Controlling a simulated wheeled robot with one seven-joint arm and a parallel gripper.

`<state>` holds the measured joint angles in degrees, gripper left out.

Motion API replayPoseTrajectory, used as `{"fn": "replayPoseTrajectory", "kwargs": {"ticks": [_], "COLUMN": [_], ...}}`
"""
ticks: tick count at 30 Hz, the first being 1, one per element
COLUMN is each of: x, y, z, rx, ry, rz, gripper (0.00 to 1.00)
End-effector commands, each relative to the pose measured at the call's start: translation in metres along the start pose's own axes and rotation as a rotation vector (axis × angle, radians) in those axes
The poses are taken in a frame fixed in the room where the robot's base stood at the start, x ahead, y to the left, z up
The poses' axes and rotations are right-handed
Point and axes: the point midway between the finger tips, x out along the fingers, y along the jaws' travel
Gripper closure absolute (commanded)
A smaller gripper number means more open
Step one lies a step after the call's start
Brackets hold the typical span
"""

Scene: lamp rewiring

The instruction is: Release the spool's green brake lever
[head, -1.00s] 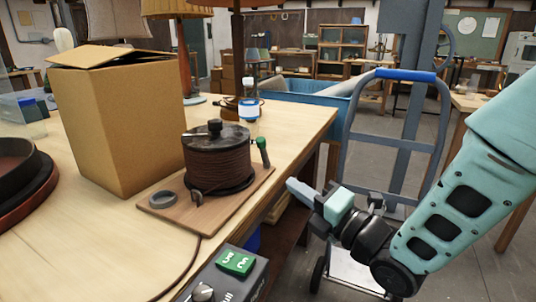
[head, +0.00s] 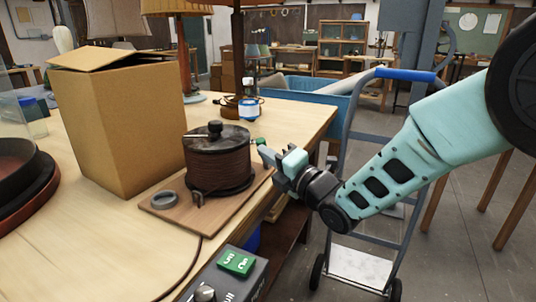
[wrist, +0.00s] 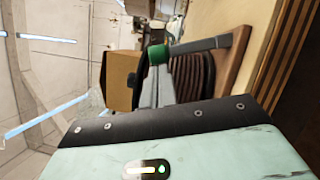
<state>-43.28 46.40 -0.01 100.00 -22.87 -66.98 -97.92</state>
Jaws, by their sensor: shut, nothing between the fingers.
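The spool (head: 217,168), wound with dark brown cord, stands upright on a wooden board on the workbench. The green knob of its brake lever (head: 260,141) shows at the spool's right side, just above my gripper (head: 264,156), which hides the lower lever. In the wrist view the green knob (wrist: 158,54) sits at the end of a grey lever shaft (wrist: 205,46), with the spool (wrist: 195,75) behind it. My fingers (wrist: 157,80) are shut and empty, with their tips right by the knob. I cannot tell whether they touch it.
A cardboard box (head: 118,125) stands left of the spool. A control box with a green switch (head: 237,262) is in front. A hand truck (head: 360,265) stands right of the bench.

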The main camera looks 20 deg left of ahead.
Motion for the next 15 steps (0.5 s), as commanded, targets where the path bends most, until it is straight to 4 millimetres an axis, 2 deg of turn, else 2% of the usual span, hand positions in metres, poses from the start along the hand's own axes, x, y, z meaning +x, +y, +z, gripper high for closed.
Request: {"fn": "replayPoseTrajectory", "kwargs": {"ticks": [15], "x": [0.0015], "y": [0.0022], "z": [0.0044], "rx": [0.047], "ry": [-0.001], "rz": [-0.019], "gripper": [1.0]}}
